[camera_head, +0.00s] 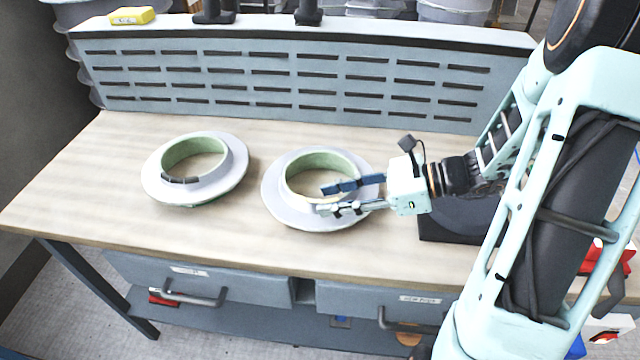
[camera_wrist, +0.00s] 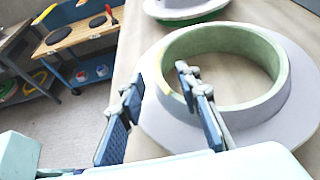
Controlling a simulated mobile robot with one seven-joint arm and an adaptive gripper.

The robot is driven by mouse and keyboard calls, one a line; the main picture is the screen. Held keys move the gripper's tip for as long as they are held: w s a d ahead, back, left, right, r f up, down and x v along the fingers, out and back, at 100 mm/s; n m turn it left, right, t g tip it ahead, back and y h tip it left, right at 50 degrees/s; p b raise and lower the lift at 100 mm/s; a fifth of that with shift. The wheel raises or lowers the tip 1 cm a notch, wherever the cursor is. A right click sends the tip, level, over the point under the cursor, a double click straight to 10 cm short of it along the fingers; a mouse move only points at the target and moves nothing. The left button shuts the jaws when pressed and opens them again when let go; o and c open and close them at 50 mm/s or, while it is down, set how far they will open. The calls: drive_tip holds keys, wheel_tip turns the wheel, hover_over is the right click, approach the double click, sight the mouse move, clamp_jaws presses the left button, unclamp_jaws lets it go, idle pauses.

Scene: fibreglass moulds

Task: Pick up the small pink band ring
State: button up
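I see no clearly pink band ring in either view. Two pale grey flanged ring moulds with green inner walls lie on the bench: the left mould (camera_head: 226,182) and the right mould (camera_head: 276,206). The right mould also fills much of the wrist view (camera_wrist: 275,128). My gripper (camera_head: 322,198) is at the right mould, coming from the right. In the wrist view my gripper (camera_wrist: 160,80) has its two blue-padded fingers apart, with part of the raised collar showing between them. I cannot tell whether either finger touches it. The fingers hide part of the collar.
The wooden bench top (camera_head: 90,185) is clear at the left and front. A slotted grey back panel (camera_head: 290,85) stands behind, with a yellow object (camera_head: 132,15) on top. Drawers with handles (camera_head: 195,298) are below. Another bench (camera_wrist: 85,35) stands farther off.

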drive_tip(key=shift+x, duration=0.85)
drive_tip(key=shift+c, duration=0.3)
clamp_jaws()
